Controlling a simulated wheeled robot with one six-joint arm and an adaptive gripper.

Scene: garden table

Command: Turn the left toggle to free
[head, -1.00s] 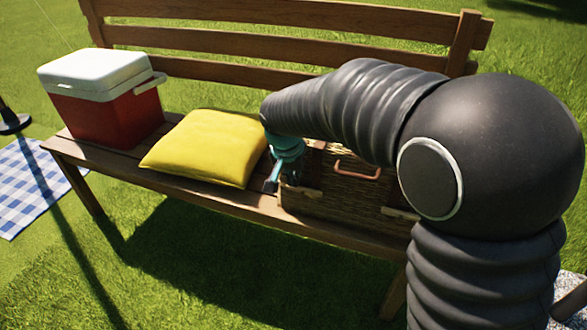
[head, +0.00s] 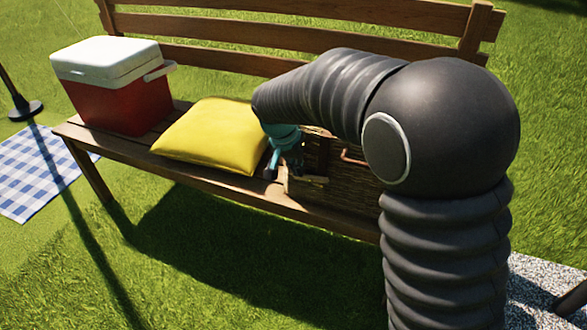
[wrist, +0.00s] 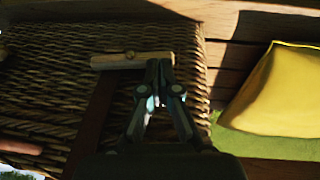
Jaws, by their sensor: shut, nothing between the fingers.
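The wicker basket (head: 330,190) lies on the bench seat, partly hidden behind my arm. Its left toggle (head: 312,180) is a small pale wooden bar on the basket front. In the wrist view the toggle (wrist: 118,61) lies nearly level across the picture, with a round pin near its middle. My gripper (head: 272,174) is at the basket's left end, beside the toggle. In the wrist view my gripper (wrist: 160,66) is shut and empty, its fingertips over or against the toggle's right part. I cannot tell whether they touch. The right toggle is hidden by my arm.
A yellow cushion (head: 212,135) lies just left of the basket, close to my gripper. A red cooler with a white lid (head: 115,85) stands at the bench's left end. The basket's handle (head: 352,160) shows beside my arm. Grass in front is clear.

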